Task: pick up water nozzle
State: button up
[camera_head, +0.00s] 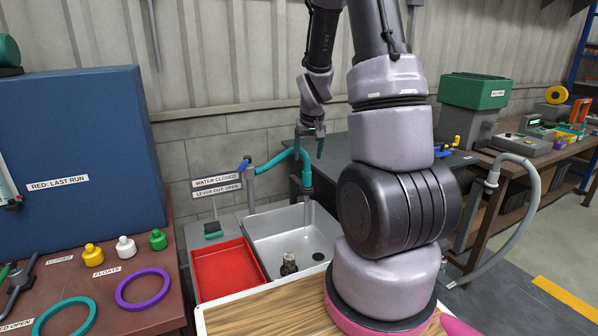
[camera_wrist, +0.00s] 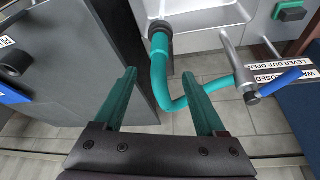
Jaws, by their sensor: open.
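The water nozzle is the dark end (camera_head: 307,189) of a bent teal pipe (camera_head: 275,161) and points down over the sink. In the wrist view the dark nozzle (camera_wrist: 159,28) is at the top and the teal pipe (camera_wrist: 160,72) curves down and right to a grey post. My gripper (camera_head: 309,149) is open, with its teal fingers pointing down just above the pipe's nozzle end. In the wrist view the pipe's bend shows between the spread fingers of my gripper (camera_wrist: 159,76). I cannot tell whether either finger touches it.
Below are a grey sink (camera_head: 322,235) with a small dark object (camera_head: 289,263) in it and a red tray (camera_head: 228,270). A blue lever (camera_wrist: 282,81) is beside the post, near the signs (camera_head: 216,182). A dark bench (camera_wrist: 85,75) stands close by.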

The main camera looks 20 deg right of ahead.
aim_at(307, 171)
jog(key=x, duration=0.9)
jog(key=shift+s+d+f, duration=0.1)
jog(key=shift+s+f, duration=0.05)
jog(key=shift+f, duration=0.15)
grip_shut()
